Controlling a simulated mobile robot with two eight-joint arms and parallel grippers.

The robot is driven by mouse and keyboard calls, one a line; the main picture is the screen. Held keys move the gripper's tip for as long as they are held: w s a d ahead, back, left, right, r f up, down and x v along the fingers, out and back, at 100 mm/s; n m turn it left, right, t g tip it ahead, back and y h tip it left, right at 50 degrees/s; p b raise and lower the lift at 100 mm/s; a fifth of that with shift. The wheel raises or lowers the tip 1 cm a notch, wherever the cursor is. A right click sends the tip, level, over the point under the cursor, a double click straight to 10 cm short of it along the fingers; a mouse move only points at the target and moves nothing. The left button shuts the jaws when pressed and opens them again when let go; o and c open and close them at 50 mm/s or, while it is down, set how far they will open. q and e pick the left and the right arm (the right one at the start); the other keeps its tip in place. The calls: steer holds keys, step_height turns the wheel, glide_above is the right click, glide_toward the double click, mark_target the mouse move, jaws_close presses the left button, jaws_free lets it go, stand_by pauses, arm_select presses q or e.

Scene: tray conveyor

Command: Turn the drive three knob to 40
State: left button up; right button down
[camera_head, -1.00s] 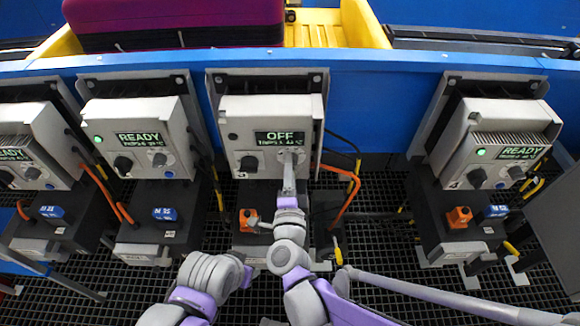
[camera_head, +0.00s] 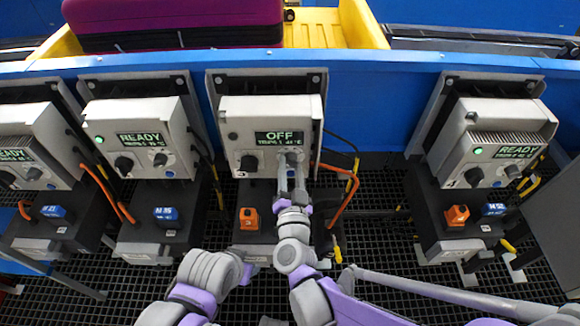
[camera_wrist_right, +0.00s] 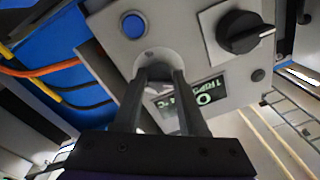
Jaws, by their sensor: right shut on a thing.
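The drive three box (camera_head: 235,118) is the pale grey unit at middle, marked 3. Its dark display (camera_head: 279,138) reads OFF with a small line below that is too small to read surely. A black rotary switch (camera_head: 248,163) sits at its lower left. My right gripper (camera_head: 291,166) is at the box's lower right, its fingers shut on the grey knob, which they mostly hide. In the right wrist view, the fingers stand on both sides of the round grey knob (camera_wrist_right: 153,61), near a blue button (camera_wrist_right: 133,24).
Similar drive boxes reading READY stand to the left (camera_head: 140,112) and right (camera_head: 500,120). An orange block (camera_head: 249,218) sits below drive three. An orange cable (camera_head: 352,190) loops right of my gripper. Dark grating floor (camera_head: 380,240) lies open at right.

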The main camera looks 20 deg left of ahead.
steer(key=shift+n, duration=0.7)
steer(key=shift+d, duration=0.1)
steer(key=c, duration=0.5)
jaws_free()
steer(key=v, duration=1)
steer(key=shift+s+d, duration=0.15)
steer(key=shift+s, duration=0.2)
steer(key=shift+f, duration=0.1)
